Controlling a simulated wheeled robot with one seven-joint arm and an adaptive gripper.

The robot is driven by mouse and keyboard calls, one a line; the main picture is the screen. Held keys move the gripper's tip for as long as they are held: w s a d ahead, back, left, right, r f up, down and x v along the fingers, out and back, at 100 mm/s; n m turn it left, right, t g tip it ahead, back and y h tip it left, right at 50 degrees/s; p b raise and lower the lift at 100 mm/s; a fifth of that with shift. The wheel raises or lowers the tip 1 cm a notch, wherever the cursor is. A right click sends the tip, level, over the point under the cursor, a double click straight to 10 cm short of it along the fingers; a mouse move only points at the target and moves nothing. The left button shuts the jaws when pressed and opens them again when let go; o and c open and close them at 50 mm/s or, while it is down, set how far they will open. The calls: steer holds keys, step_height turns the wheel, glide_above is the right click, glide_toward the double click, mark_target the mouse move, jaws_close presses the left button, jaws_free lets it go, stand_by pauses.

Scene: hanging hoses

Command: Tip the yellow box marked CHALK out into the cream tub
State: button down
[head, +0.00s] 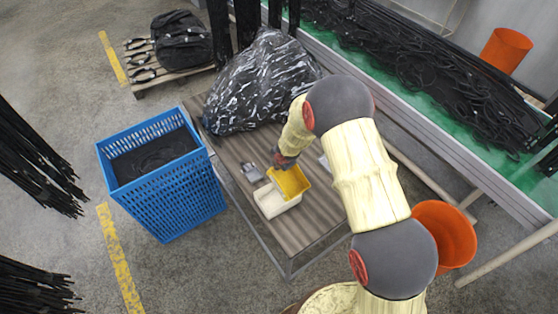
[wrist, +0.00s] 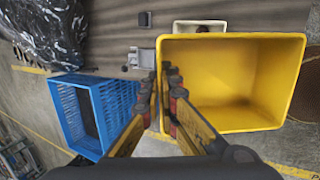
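The yellow box (head: 291,183) is in my gripper, beside and partly over the cream tub (head: 272,203) on the ribbed tabletop. My gripper (wrist: 160,100) is shut on one side wall of the box, with a finger on each side of it. The box's open mouth faces the camera in the wrist view (wrist: 235,80), and its inside looks bare. The CHALK marking does not show. The tub shows in the wrist view (wrist: 180,26) just beyond the box, partly hidden by it; a small brownish thing shows at it.
A small grey metal item (head: 252,172) lies left of the tub. A black plastic-wrapped heap (head: 262,85) fills the table's back. A blue crate (head: 165,185) stands at the left, an orange bucket (head: 445,234) at the right. Bare tabletop lies right of the tub.

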steer(key=shift+a+g+p, duration=0.1)
steer(key=shift+g+p, duration=0.2)
steer(key=shift+p, duration=1.15)
steer(key=shift+w+f+h+p, duration=0.1)
steer(key=shift+w+h+p, duration=0.25)
steer(key=shift+p, duration=0.6)
steer(key=shift+s+a+f+g+h+p, duration=0.15)
steer(key=shift+g+h+p, duration=0.1)
steer(key=shift+g+p, duration=0.25)
steer(key=shift+w+f+b, duration=0.2)
steer(key=shift+b, duration=0.2)
steer(key=shift+a+f+g+h+b, duration=0.1)
steer(key=shift+f+g+h+b, duration=0.25)
steer(key=shift+b, duration=0.5)
steer(key=shift+w+a+r+g+h+p, duration=0.15)
steer(key=shift+w+g+h+p, duration=0.15)
steer(key=shift+g+p, duration=0.3)
steer(key=shift+s, duration=0.1)
